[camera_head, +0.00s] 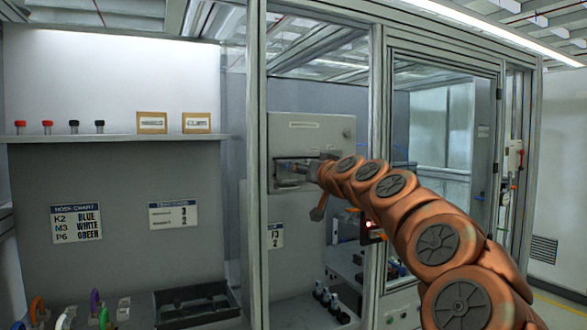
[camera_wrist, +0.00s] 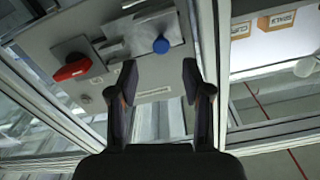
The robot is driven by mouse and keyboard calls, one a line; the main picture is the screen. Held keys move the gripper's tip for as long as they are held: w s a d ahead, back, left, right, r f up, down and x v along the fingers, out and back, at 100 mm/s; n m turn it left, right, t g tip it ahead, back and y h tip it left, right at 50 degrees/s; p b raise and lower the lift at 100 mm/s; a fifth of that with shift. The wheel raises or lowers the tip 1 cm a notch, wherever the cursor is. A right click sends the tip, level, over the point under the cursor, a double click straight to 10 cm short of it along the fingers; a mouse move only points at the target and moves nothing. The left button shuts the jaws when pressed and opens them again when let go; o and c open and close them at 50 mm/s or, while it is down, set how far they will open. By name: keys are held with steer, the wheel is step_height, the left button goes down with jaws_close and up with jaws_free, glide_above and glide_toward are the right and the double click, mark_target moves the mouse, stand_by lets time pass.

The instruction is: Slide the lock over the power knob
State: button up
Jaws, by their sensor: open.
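In the wrist view, a red knob (camera_wrist: 72,68) sits on a grey plate on the panel; it looks like the power knob. Beside it is a metal plate with a round blue knob (camera_wrist: 160,46), which seems to be the sliding lock. My gripper (camera_wrist: 158,78) is open, its two fingers apart and empty, with the blue knob showing beyond the gap between them. I cannot tell whether they touch anything. In the head view, my gripper (camera_head: 298,169) is at the recess of the grey panel box (camera_head: 311,132); my arm hides part of it, and the knobs cannot be made out.
The panel box is inside an aluminium-framed enclosure, with an upright post (camera_head: 257,120) left of the opening. A shelf (camera_head: 118,137) holds red and black items and two small framed signs.

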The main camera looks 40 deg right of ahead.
steer(key=p+x, duration=0.1)
steer(key=x, duration=0.5)
steer(key=shift+w+p, duration=0.2)
steer(key=shift+p, duration=0.1)
jaws_close()
stand_by(0.5)
